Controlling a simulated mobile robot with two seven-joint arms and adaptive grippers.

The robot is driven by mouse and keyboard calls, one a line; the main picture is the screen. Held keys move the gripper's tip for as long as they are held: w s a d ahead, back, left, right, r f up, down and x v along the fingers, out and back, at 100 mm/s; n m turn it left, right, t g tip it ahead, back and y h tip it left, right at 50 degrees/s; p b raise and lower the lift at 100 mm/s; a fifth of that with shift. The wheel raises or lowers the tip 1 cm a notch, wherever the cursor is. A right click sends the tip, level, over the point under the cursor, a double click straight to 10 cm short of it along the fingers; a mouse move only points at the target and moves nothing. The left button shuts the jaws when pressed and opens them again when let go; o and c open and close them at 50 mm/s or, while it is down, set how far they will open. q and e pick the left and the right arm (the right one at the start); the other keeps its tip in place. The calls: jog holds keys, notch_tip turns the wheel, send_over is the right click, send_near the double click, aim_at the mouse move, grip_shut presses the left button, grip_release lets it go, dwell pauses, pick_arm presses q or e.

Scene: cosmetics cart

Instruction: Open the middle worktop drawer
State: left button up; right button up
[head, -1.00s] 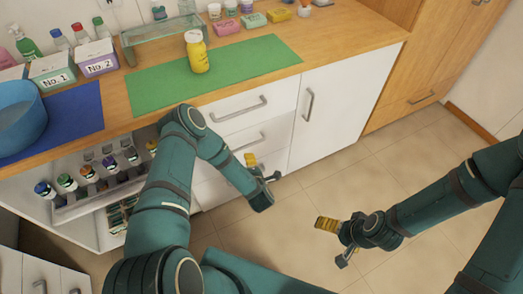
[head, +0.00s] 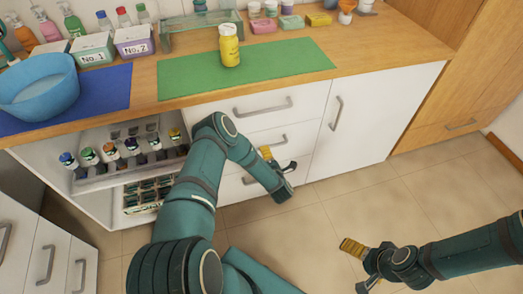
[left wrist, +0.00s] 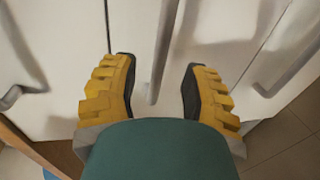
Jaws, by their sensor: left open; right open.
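The middle worktop drawer (head: 247,143) is a white front with a grey bar handle (head: 267,147), between the top drawer (head: 300,98) and the bottom drawer (head: 232,187). All three look shut. My left gripper (head: 279,160) is open in front of the drawers, its arm covering part of their fronts. In the left wrist view, a bar handle (left wrist: 163,50) shows between the open yellow-padded fingers (left wrist: 157,92); it looks like the middle drawer's. I cannot tell whether they touch it. My right gripper (head: 360,266) is open and empty above the floor.
The worktop holds a green mat (head: 290,65) with a yellow bottle (head: 229,45), and a blue mat (head: 115,88) with a blue bowl (head: 40,92). Open shelves with small bottles (head: 112,150) lie left of the drawers. A white door (head: 370,125) is to their right. Floor in front is clear.

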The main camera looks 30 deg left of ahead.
pick_arm(q)
jog(key=shift+b+x, duration=0.5)
jog(key=shift+x, duration=2)
grip_shut()
